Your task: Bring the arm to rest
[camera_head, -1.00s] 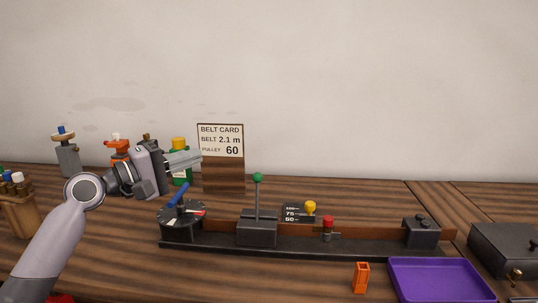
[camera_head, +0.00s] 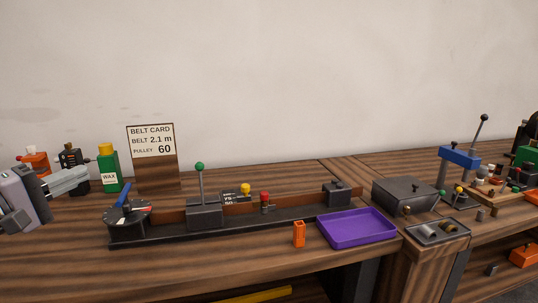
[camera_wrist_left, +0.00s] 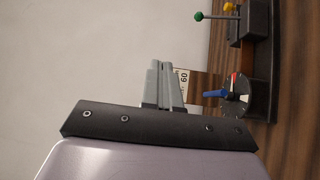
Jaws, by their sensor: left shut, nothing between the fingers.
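My left gripper (camera_head: 80,180) is at the left edge of the head view, raised above the bench and pointing right. Its fingers are together with nothing between them; they also show in the left wrist view (camera_wrist_left: 162,84). The fingers lie left of the green wax bottle (camera_head: 108,168) and the belt card (camera_head: 151,141), which reads 2.1 m and pulley 60. The dial with the blue pointer (camera_head: 127,220) stands to the right of and below the fingers; it shows in the left wrist view too (camera_wrist_left: 236,97). My right gripper is not in view.
A long black belt rig (camera_head: 240,228) with a green-knobbed lever (camera_head: 200,184) runs along the bench. An orange holder (camera_head: 299,234) and a purple tray (camera_head: 357,229) are in front. A dark box (camera_head: 405,195) and a blue press (camera_head: 460,157) stand right. Orange items (camera_head: 35,162) stand behind the gripper.

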